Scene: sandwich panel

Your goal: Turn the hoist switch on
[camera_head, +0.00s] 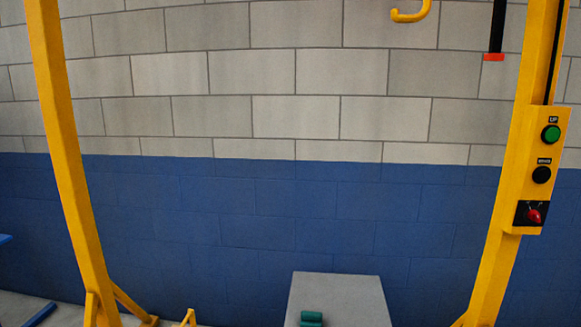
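The hoist switch (534,214) is a red rotary knob on a black plate, low on the yellow control box (520,185) at the right. Above it on the box are a green button (551,134) labelled UP and a black button (542,174) with a label too small to read surely. I cannot tell the knob's position. Neither of my grippers is in view.
The yellow frame has a left post (68,170) and a right post (494,270). A yellow hook (411,14) hangs at the top, beside a black bar with a red end (494,57). A grey block (338,295) with a green item (311,318) stands below.

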